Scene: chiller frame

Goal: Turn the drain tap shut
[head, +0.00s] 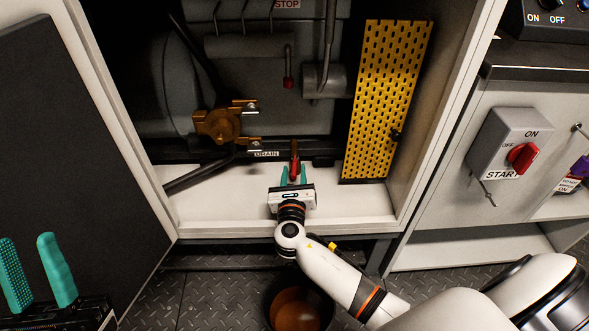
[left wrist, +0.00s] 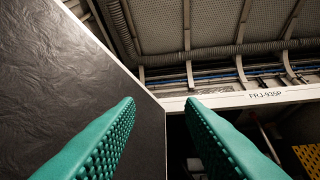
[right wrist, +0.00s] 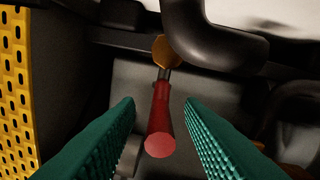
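The drain tap's red handle (head: 294,160) stands low in the open cabinet, just right of the DRAIN label (head: 266,154). In the right wrist view the red handle (right wrist: 160,120) points toward the camera, with a brass fitting (right wrist: 166,52) behind it. My right gripper (head: 293,172) is open in front of the tap. In the right wrist view its green fingers lie on either side of the handle, with a gap on both sides. My left gripper (head: 38,270) is open and empty at the lower left, by the dark door panel; its fingers show in the left wrist view (left wrist: 160,105).
A yellow perforated guard (head: 388,100) stands right of the tap. A brass valve with a dark hose (head: 205,172) is to its left. The cabinet's white sill (head: 350,207) runs below. A bucket (head: 298,305) is on the floor. A red-knobbed switch box (head: 512,140) is at right.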

